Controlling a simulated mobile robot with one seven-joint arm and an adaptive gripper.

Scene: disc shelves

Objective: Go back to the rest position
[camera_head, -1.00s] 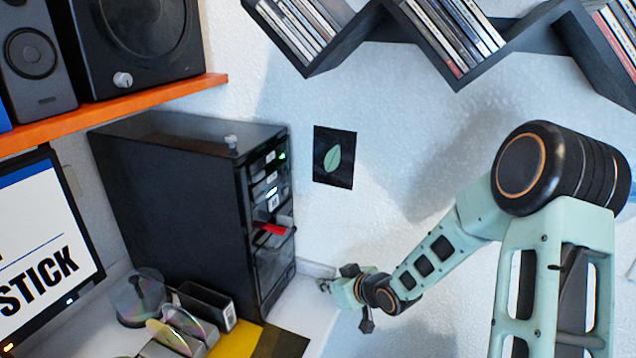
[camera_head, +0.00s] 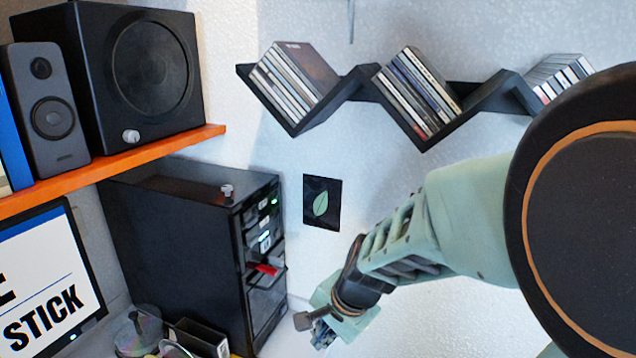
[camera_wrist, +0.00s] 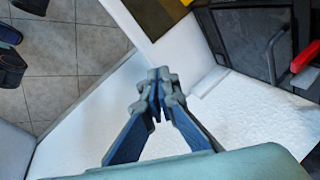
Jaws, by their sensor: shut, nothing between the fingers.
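My gripper (camera_wrist: 159,92) shows in the wrist view with its two fingers together and nothing between them. It hangs over a white surface, apart from the things around it. In the head view my gripper (camera_head: 322,335) is at the lower middle, right of the black tower case, and its fingertips are small and partly hidden there. My arm comes in from the right, with a large joint close to the camera covering the right side.
The black tower case (camera_head: 185,250) has a red piece (camera_head: 266,269) sticking out of its front. A zigzag disc shelf (camera_head: 362,88) hangs on the wall. Speakers (camera_head: 150,75) stand on an orange shelf (camera_head: 120,168). A disc spindle (camera_head: 138,330) stands at lower left. Tiled floor (camera_wrist: 60,60) shows in the wrist view.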

